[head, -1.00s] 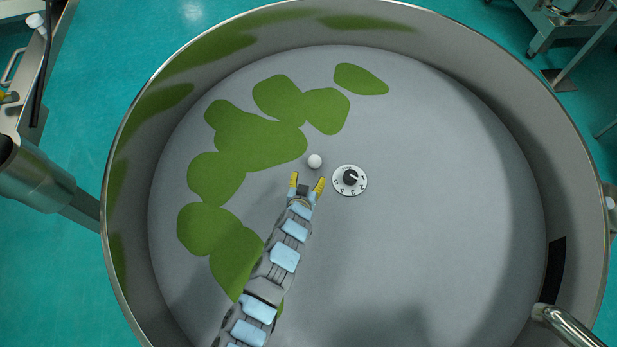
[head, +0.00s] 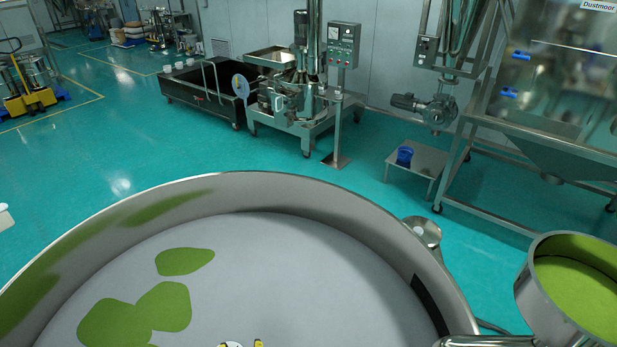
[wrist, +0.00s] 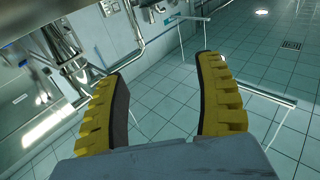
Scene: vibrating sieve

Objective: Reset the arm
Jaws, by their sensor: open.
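My gripper (wrist: 161,75) is open and empty in the wrist view, its two yellow ribbed fingers well apart. Beyond them are pale floor tiles and steel frames. In the head view only the yellow fingertips of my gripper (head: 240,344) show, at the bottom edge, over the sieve pan. A small pale piece shows between them, too cut off to name. The rest of my arm is out of view.
The round steel sieve pan (head: 330,206) has green powder patches (head: 163,307) on its grey floor. A steel outlet with green powder (head: 575,290) is at right. Behind stand a black trough (head: 205,92), a machine on a wheeled base, and a low stand with a blue item (head: 404,155).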

